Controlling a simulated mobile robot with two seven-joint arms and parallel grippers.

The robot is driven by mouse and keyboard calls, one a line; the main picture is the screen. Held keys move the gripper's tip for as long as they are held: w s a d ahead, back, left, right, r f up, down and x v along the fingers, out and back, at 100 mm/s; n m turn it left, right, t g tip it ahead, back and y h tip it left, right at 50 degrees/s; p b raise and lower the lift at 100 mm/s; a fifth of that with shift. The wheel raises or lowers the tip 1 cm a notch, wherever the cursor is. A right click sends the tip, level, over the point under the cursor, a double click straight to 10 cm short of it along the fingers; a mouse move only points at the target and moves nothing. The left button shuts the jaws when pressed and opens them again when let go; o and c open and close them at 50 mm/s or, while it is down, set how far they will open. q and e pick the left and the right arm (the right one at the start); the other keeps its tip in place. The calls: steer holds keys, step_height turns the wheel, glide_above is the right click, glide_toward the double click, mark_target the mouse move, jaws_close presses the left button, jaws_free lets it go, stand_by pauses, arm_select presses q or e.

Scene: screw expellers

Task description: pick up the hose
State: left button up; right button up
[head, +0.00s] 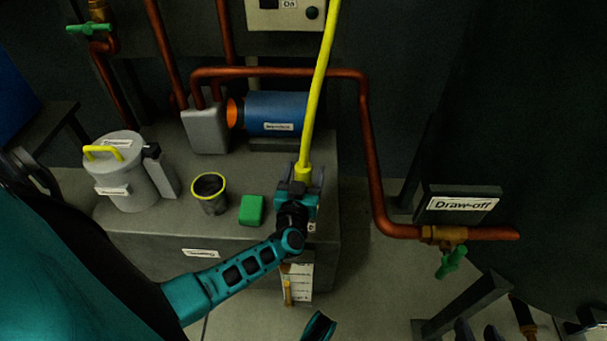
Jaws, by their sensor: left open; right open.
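The yellow hose (317,90) hangs down from the top edge of the head view, with its lower end fitting just above the grey bench. My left gripper (302,175) is at this lower end, with its dark fingers open on either side of it. I cannot tell whether they touch it. Two dark finger-like tips at the bottom right edge appear to be my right gripper (477,332), open and well away from the hose. Most of it is cut off by the frame.
The bench (170,230) holds a grey lidded container (130,185), a dark cup with a yellow rim (210,195), a green block (251,210) and a blue motor (275,112). A copper pipe (372,170) runs right to the Draw-off valve (450,258).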

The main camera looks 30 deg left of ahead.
arm_select(q)
steer(key=shift+w+a, duration=0.15)
steer(key=shift+w, duration=0.3)
steer(key=c, duration=1.2)
